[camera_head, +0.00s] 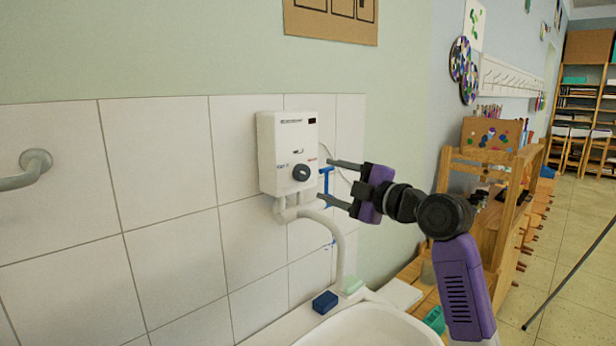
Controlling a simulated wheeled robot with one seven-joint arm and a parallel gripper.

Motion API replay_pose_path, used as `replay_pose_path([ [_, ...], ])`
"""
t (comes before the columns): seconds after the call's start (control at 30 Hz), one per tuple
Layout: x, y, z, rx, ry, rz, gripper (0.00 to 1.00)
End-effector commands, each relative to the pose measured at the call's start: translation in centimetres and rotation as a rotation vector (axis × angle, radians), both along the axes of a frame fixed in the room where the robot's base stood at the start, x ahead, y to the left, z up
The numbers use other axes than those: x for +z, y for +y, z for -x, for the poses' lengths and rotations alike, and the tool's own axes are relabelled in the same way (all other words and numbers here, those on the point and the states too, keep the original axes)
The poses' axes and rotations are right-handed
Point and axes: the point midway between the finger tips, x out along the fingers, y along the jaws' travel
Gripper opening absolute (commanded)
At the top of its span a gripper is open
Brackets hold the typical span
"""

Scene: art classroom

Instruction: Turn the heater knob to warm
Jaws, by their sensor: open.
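The heater (272,150) is a white box on the tiled wall above a sink. Its dark round knob (301,172) sits low on the front face, with small markings on either side that are too small to read. My gripper (325,179) is open, its two dark fingers pointing left toward the heater. One finger is above the knob's height and the other below it.
White pipes (341,235) run from the heater down to the sink (372,326). A blue block (325,302) and a pale green bar (353,286) lie on the sink's back edge. A metal rail (30,172) is on the left wall. A wooden shelf (488,215) stands behind my arm.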

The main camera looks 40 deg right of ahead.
Motion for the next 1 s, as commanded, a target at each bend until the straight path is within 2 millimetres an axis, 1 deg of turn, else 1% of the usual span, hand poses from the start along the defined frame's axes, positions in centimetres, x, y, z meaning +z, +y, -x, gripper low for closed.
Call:
replay_pose_path([
  [0.17,0.0,0.2,-1.5,0.008,0.008,0.014,0.59],
  [0.4,0.1,0.4,-5.2,0.007,0.009,0.012,0.59],
  [0.6,-0.1,0.4,-7.3,0.005,0.007,0.011,0.59],
  [0.73,-0.1,0.4,-7.8,0.005,0.006,0.012,0.59],
  [0.97,-0.2,0.4,-7.8,0.004,0.005,0.012,0.59],
  [1.0,-0.2,0.4,-7.8,0.004,0.005,0.012,0.52],
])
